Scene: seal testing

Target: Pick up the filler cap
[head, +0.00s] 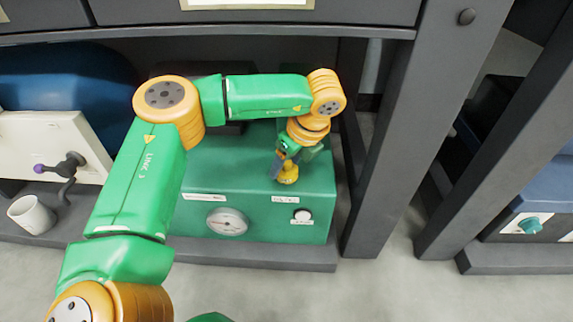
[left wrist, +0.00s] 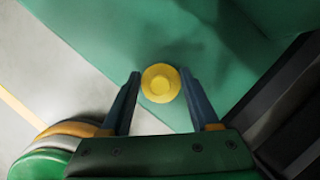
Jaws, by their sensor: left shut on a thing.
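The yellow filler cap (head: 288,174) shows at the top front edge of the green box (head: 252,182), right of its middle. My left gripper (head: 285,162) reaches down from above and is shut on the cap. In the left wrist view the round cap (left wrist: 160,83) sits between the two blue fingers of the left gripper (left wrist: 160,78), with the green box behind it. I cannot tell whether the cap touches the box or is held just above it. My right gripper is not in view.
The box stands on a low grey shelf, with a dial gauge (head: 227,222) and a white button (head: 302,215) on its front. A grey post (head: 400,140) rises close on the right. A white mug (head: 32,215) and a cream unit with a dark valve (head: 68,165) are at left.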

